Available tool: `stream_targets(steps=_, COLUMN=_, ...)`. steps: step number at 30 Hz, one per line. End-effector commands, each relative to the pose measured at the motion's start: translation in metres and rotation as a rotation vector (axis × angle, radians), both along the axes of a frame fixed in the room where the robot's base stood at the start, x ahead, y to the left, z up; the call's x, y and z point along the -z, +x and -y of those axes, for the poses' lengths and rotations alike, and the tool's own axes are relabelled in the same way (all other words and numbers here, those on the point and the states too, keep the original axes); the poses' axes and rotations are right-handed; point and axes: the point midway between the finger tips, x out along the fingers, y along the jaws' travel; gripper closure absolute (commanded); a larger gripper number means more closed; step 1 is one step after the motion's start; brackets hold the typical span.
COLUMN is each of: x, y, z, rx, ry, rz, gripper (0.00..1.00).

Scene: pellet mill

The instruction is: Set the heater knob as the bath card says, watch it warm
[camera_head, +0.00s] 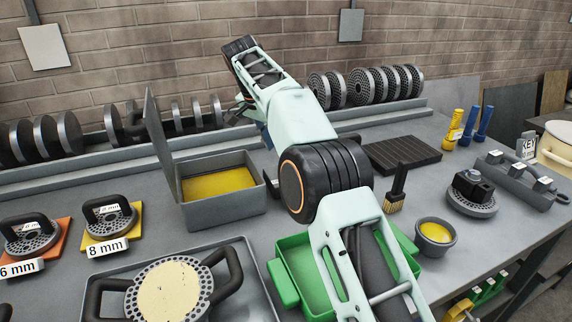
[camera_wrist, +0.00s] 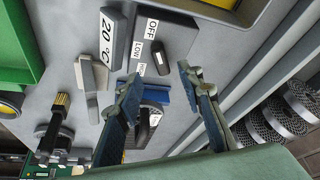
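In the wrist view, the dark heater box carries a black knob (camera_wrist: 160,58) with a pale mark. Labels OFF (camera_wrist: 152,29) and LOW (camera_wrist: 137,49) stand beside it; a third label is partly covered. I cannot tell which label the knob points to. The open bath (camera_head: 226,209), holding yellow liquid (camera_head: 218,184), is in the head view, where my arm hides the knob and most of the gripper. No bath card is readable.
A green tray (camera_head: 284,287) and a brush (camera_head: 398,188) lie near my arm. A yellow-filled cup (camera_head: 436,236) is to the right. Dies on 6 mm and 8 mm plates (camera_head: 110,220) sit left. Racked dies (camera_head: 365,86) line the back ledge.

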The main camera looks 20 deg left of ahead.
Motion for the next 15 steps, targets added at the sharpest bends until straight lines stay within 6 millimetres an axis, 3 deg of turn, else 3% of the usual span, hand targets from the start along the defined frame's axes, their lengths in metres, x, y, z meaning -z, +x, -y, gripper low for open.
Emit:
stream_targets(steps=1, x=0.013, y=0.003, z=0.002, rx=0.001, ry=-0.002, rz=-0.003, gripper=0.65)
stream_targets(steps=7, x=0.048, y=0.017, z=0.009, rx=0.001, ry=-0.003, rz=-0.003, gripper=0.65)
stream_targets(steps=15, x=0.076, y=0.029, z=0.013, rx=0.0, ry=-0.002, rz=-0.001, gripper=0.65)
